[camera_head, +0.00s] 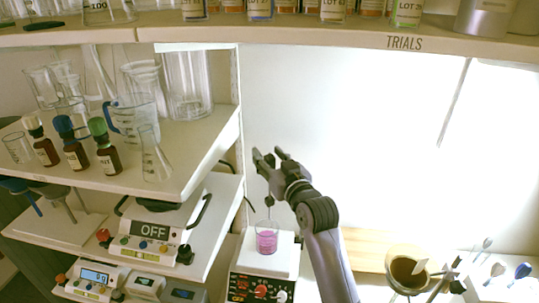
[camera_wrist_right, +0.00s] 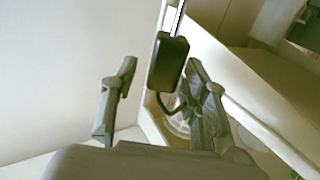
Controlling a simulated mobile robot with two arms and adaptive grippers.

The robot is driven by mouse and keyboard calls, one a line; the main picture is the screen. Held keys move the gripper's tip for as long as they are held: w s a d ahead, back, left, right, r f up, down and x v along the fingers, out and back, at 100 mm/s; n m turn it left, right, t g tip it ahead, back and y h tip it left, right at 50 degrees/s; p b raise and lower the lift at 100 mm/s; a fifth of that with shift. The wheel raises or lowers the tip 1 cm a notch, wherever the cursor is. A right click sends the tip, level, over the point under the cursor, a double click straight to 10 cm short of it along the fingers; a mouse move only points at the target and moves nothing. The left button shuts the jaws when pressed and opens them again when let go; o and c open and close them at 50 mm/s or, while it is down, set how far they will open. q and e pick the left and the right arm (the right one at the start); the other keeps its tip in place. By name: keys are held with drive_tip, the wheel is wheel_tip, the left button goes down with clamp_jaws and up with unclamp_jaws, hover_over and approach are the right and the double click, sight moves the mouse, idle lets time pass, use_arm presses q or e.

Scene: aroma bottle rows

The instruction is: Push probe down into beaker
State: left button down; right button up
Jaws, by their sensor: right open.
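The beaker (camera_head: 266,242) holds pink liquid and stands on a white hot plate stirrer (camera_head: 262,288) at the lower middle of the head view. My right gripper (camera_head: 268,156) is above the beaker, fingers apart. A black block with a thin bright rod, seemingly the probe (camera_wrist_right: 168,62), shows between the fingers in the right wrist view, where the right gripper (camera_wrist_right: 157,95) is open around or close to it. I cannot tell whether a finger touches it. In the head view a thin dark line runs from below the gripper towards the beaker; whether its tip is inside is unclear. My left gripper is out of view.
Shelves with glassware and several dropper bottles (camera_head: 76,150) stand on the left. A device reading OFF (camera_head: 150,232) is on a lower shelf. A top shelf (camera_head: 330,32) with bottles crosses above. A brown-filled filter vessel (camera_head: 405,272) stands at right.

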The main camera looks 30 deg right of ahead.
drive_tip(key=shift+c, duration=0.4)
clamp_jaws()
idle(0.5)
